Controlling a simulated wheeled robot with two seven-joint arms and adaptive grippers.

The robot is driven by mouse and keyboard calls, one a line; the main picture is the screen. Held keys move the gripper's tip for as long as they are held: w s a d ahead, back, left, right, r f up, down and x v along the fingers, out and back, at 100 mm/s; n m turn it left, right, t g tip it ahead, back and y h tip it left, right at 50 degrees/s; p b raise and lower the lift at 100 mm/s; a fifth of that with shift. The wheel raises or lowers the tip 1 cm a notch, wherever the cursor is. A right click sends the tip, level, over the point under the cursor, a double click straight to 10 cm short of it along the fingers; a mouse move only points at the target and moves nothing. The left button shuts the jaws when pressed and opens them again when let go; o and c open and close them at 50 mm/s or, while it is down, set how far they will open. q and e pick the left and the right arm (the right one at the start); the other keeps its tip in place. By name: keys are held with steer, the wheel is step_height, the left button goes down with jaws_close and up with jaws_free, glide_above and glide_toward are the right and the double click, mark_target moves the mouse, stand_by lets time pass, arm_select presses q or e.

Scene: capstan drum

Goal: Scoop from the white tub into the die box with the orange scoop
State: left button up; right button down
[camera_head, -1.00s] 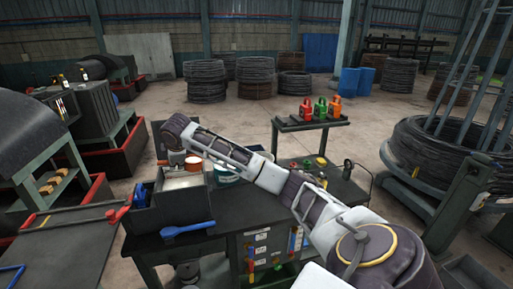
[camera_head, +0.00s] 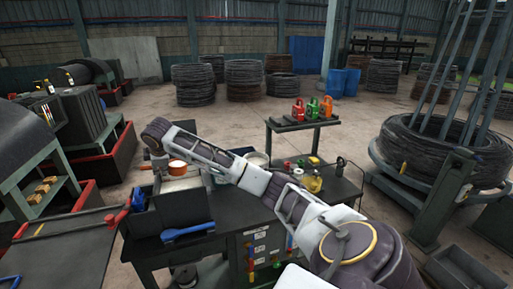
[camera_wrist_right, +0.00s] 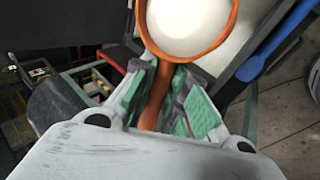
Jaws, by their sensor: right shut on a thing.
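My right gripper (camera_wrist_right: 165,95) is shut on the handle of the orange scoop (camera_wrist_right: 150,105). The scoop's bowl is filled with white material in the wrist view. In the head view the orange scoop (camera_head: 178,164) is held up, bowl level, over or just behind a dark box (camera_head: 141,217) with pale contents at the bench's left; I cannot tell which exactly. This looks like the die box. A pale tub (camera_head: 257,158) shows partly behind my right arm; I cannot tell for sure that it is the white tub. My left gripper is out of view.
A blue scoop (camera_head: 188,231) lies on the front of the dark bench (camera_head: 230,220). Bottles and small coloured items stand at the bench's right. A side stand (camera_head: 305,123) holds red, green and orange items. A wire coil (camera_head: 440,150) stands at right.

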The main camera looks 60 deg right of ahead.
mark_target(150, 166)
steer(key=shift+w+a, duration=0.1)
steer(key=shift+a, duration=0.05)
steer(key=shift+w+a+r+g+y, duration=0.15)
steer(key=shift+w+a+r+y, duration=0.15)
steer(key=shift+a, duration=0.4)
steer(key=shift+w+a+r+g+y, duration=0.1)
steer(key=shift+w+a+g+y, duration=0.1)
steer(key=shift+w+a, duration=0.35)
steer(key=shift+s+a+f+y, duration=0.1)
steer(key=shift+y, duration=0.2)
steer(key=shift+d+f+m+y, duration=0.3)
steer(key=shift+m+y, duration=0.2)
steer(key=shift+y, duration=0.5)
steer(key=shift+d+r+y, duration=0.1)
steer(key=shift+d+y, duration=0.1)
steer(key=shift+y, duration=0.4)
steer(key=d+r+m+y+b, duration=0.1)
steer(key=d+r+m+y, duration=0.2)
steer(key=d+y, duration=0.3)
steer(key=shift+w+d+y, duration=0.2)
steer(key=shift+d+y, duration=0.05)
steer(key=shift+y, duration=1.45)
